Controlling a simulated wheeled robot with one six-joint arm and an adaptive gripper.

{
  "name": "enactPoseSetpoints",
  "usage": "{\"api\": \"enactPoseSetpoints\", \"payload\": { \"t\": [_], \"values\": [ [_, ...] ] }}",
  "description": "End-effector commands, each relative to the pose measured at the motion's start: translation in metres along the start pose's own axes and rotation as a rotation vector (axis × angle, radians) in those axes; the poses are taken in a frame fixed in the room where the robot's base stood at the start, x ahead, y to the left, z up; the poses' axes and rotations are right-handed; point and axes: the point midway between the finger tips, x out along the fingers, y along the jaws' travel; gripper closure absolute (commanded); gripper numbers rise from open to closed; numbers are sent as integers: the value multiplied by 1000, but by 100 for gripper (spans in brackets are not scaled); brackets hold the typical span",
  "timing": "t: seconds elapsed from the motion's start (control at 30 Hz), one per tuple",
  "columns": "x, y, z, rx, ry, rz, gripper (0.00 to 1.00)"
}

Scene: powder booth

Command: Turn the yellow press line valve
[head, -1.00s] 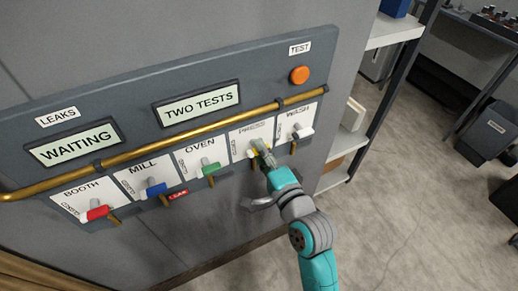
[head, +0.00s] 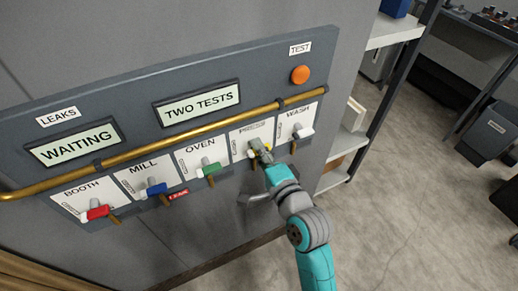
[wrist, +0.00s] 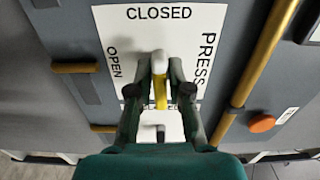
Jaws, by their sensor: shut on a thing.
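The yellow press valve (wrist: 160,94) sits on the white PRESS plate (wrist: 135,42), which reads CLOSED and OPEN in the wrist view. My gripper (wrist: 160,76) is shut on the valve's handle, one finger on each side. A pale end of the handle shows just past the fingertips. In the head view my gripper (head: 262,154) covers most of the valve, with only a little yellow (head: 253,151) showing. I cannot tell the handle's exact setting from there.
The red booth (head: 97,212), blue mill (head: 154,188), green oven (head: 208,169) and white wash (head: 303,132) valves share the panel. A brass pipe (head: 150,149) runs above them. A red LEAK tag (head: 178,194) hangs between mill and oven. Displays read WAITING (head: 76,146) and TWO TESTS (head: 197,105).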

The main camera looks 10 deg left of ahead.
Motion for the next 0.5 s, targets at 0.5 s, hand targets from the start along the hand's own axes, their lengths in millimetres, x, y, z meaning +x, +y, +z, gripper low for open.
{"api": "enactPoseSetpoints", "payload": {
  "t": [0.5],
  "values": [
    [0,1,0,-365,0,2,100]
  ]
}}
